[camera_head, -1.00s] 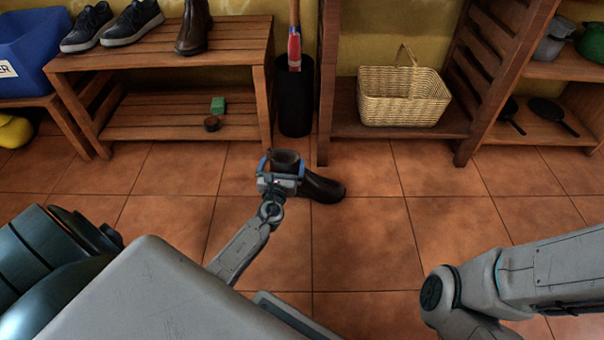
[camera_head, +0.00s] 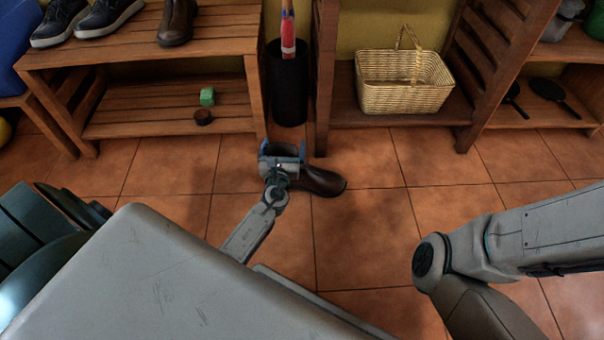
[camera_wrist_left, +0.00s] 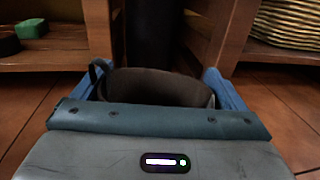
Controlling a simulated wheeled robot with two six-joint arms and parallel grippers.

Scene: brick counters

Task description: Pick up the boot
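A dark brown boot (camera_head: 324,182) stands upright on the tiled floor in the head view, its toe pointing right. My left gripper (camera_head: 282,148) is at its shaft, with blue fingers on either side. In the left wrist view, the boot's open top (camera_wrist_left: 160,88) lies between the widely spaced fingers of the left gripper (camera_wrist_left: 158,90). The fingers are very close to the shaft; firm contact is not clear. The gripper body hides the lower shaft. My right gripper is out of view; only part of that arm shows.
A wooden shoe rack (camera_head: 140,52) behind holds dark sneakers (camera_head: 108,14) and another brown boot (camera_head: 177,24). A black bin (camera_head: 288,85) stands just behind the floor boot. A wicker basket (camera_head: 403,82) sits on a low shelf to the right. The floor right of the boot is clear.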

